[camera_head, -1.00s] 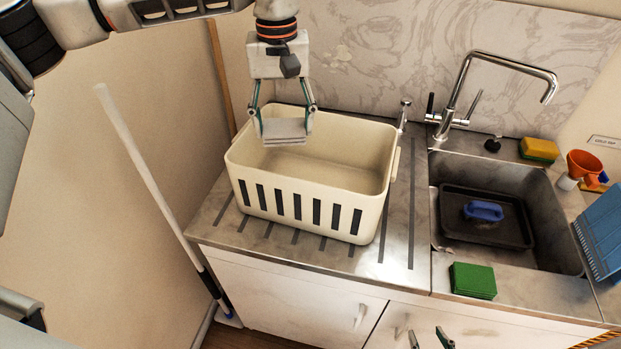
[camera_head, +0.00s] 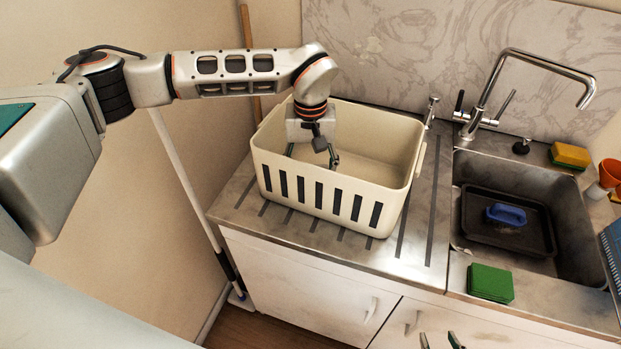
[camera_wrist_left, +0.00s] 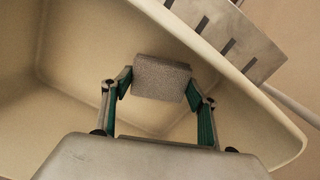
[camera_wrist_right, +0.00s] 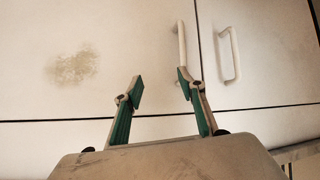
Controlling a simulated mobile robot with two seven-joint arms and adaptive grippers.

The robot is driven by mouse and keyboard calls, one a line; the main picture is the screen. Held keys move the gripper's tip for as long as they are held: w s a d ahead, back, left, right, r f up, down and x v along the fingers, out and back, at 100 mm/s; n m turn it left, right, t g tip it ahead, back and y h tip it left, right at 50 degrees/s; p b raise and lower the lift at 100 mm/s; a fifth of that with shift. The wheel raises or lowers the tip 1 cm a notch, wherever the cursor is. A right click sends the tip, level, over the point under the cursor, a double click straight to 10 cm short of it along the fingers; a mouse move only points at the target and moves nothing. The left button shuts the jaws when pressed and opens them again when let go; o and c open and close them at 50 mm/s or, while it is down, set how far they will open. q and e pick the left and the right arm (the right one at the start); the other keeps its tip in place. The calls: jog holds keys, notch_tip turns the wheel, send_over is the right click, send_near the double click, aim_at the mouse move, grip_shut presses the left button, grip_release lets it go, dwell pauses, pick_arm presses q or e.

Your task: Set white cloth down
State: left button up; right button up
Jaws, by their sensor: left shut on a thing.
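The cloth (camera_wrist_left: 161,79) shows as a small grey folded block between the fingers in the left wrist view. My left gripper (camera_head: 314,162) is shut on it, reaching down inside the cream basket (camera_head: 325,205) on the draining board; it also shows in the left wrist view (camera_wrist_left: 160,90). In the head view the cloth is hidden. I cannot tell whether it touches the basket floor. My right gripper (camera_head: 440,341) is open and empty before the cabinet doors, as the right wrist view (camera_wrist_right: 160,88) shows too.
A sink (camera_head: 565,220) with a black tray (camera_head: 500,232) and blue brush (camera_head: 506,214) lies to the right. A green sponge stack (camera_head: 490,282) sits on its front edge and a yellow sponge (camera_head: 569,155) behind. A tap (camera_head: 490,105) rises at the back. A mop (camera_head: 185,175) leans left.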

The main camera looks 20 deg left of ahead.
pick_arm(q)
notch_tip(320, 180, down, 3)
jog(key=shift+f, duration=0.15)
jog(key=shift+f, duration=0.1)
jog(key=o, duration=1.1)
jog(key=shift+r, duration=0.5)
notch_tip(320, 180, up, 11)
jog(key=shift+r, duration=0.15)
